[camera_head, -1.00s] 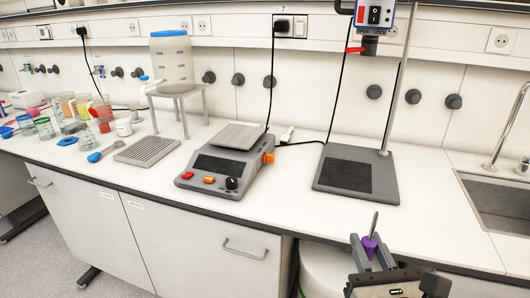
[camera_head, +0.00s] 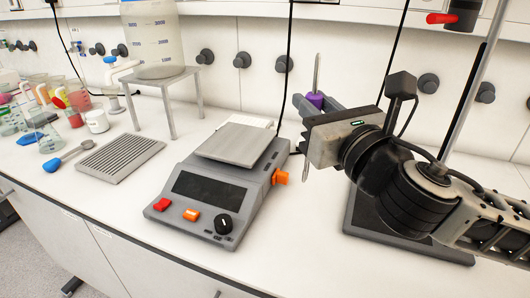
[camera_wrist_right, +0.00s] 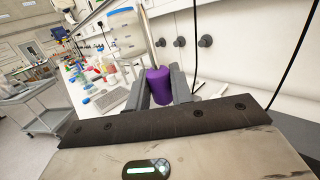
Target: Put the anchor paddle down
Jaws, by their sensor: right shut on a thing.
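The anchor paddle (camera_head: 316,98) has a purple collar and a thin metal shaft that points up. A thin metal part below my gripper seems to be its lower end. My right gripper (camera_head: 317,103) is shut on the purple collar and holds the paddle roughly upright above the bench, behind and right of the balance. In the right wrist view the purple collar (camera_wrist_right: 159,86) sits between the two grey fingers (camera_wrist_right: 162,92). The right gripper body hides part of the paddle. My left gripper is not in view.
A balance (camera_head: 215,190) with a steel pan stands in front. The stirrer stand's dark base (camera_head: 375,222) is partly under my right arm. A slotted grey tray (camera_head: 120,157), a blue-handled spoon (camera_head: 62,159) and a tank on a metal stand (camera_head: 160,80) are left. Bench front is clear.

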